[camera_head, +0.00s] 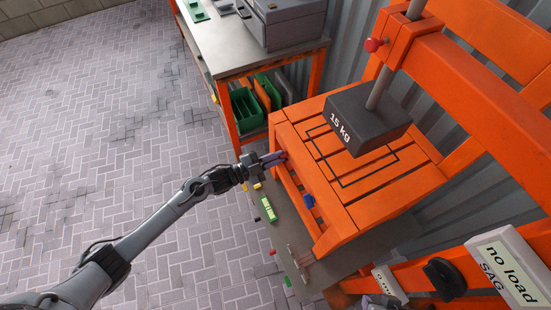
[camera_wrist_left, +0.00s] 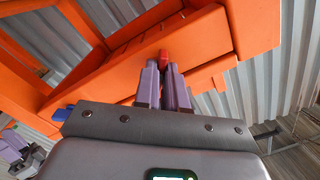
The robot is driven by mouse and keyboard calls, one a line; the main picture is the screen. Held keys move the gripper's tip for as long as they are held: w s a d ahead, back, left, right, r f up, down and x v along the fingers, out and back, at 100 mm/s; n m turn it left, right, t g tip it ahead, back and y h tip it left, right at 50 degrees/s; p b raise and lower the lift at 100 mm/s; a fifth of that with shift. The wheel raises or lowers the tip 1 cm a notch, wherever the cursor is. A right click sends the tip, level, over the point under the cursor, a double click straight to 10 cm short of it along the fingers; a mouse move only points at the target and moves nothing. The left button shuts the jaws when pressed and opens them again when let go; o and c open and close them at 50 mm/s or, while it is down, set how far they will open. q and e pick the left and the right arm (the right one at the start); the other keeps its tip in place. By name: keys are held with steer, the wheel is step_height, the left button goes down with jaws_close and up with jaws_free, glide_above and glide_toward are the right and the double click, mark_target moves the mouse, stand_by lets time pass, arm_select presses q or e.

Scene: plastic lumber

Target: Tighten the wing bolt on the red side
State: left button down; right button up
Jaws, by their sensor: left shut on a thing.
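My left gripper (camera_head: 276,157) reaches the near left edge of the orange slatted bench (camera_head: 345,195). In the left wrist view its purple fingers (camera_wrist_left: 164,72) are shut on a small red wing bolt (camera_wrist_left: 165,56) on the orange frame. The fingers hide most of the bolt. A blue wing bolt (camera_head: 308,200) sits farther along the same side of the bench, and it also shows in the left wrist view (camera_wrist_left: 62,114). My right gripper (camera_wrist_left: 14,143) shows partly at the left edge of the wrist view; its opening is unclear.
A black 15 kg weight (camera_head: 355,120) hangs on a post above the bench, with a red knob (camera_head: 374,45) higher up. A grey-topped table (camera_head: 228,55) stands behind. A "no load" sign (camera_head: 508,270) is at lower right. Paved floor (camera_head: 110,130) at left is open.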

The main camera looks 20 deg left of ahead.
arm_select(q)
steer(key=shift+m+b, duration=1.4)
steer(key=shift+m, duration=3)
steer(key=c, duration=1.2)
jaws_free()
